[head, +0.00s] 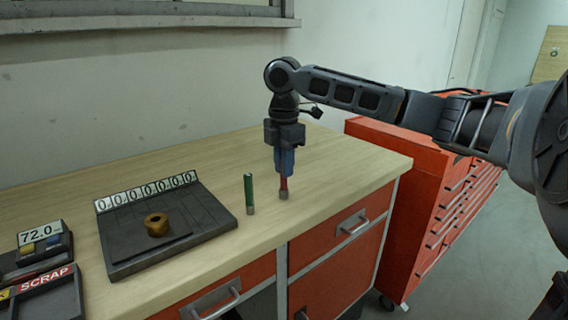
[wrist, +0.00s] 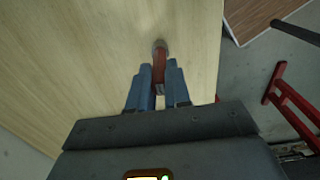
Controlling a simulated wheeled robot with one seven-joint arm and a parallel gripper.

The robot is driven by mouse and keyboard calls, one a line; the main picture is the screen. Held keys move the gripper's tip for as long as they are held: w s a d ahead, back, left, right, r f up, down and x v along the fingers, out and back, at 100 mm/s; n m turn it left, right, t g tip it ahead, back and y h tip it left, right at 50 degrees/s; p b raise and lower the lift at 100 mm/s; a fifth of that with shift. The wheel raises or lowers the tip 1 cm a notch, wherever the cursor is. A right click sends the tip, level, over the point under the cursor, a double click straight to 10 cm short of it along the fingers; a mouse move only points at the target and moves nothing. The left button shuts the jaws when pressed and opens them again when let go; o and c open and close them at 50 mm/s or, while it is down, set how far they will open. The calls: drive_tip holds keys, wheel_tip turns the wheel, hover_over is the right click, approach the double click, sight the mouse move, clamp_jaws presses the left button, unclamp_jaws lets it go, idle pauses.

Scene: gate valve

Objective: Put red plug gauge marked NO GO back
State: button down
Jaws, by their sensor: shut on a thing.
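The red plug gauge (head: 284,184) is upright at the right part of the bench top, with a grey metal lower end. My gripper (head: 285,165) points down from above and is shut on its upper part with blue fingers. In the wrist view the red gauge (wrist: 159,65) shows between the blue fingers of my gripper (wrist: 158,78). Its lower end is at or just above the wood; I cannot tell which. A green plug gauge (head: 249,191) stands upright just left of it. No NO GO marking is readable.
Left of the gauges is a dark plate (head: 190,240) with a brass ring (head: 157,224) and a number strip. A small 72.0 display (head: 40,238) and a SCRAP tray (head: 50,298) are at the far left. Bench top (head: 345,165) is clear to the right; a red cabinet (head: 440,170) stands beyond.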

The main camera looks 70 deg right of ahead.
drive_tip(key=shift+f, duration=0.1)
drive_tip(key=c, duration=1.1)
unclamp_jaws()
wheel_tip(320, 180, up, 12)
drive_tip(key=shift+r+b, duration=0.15)
drive_tip(key=shift+b, duration=0.35)
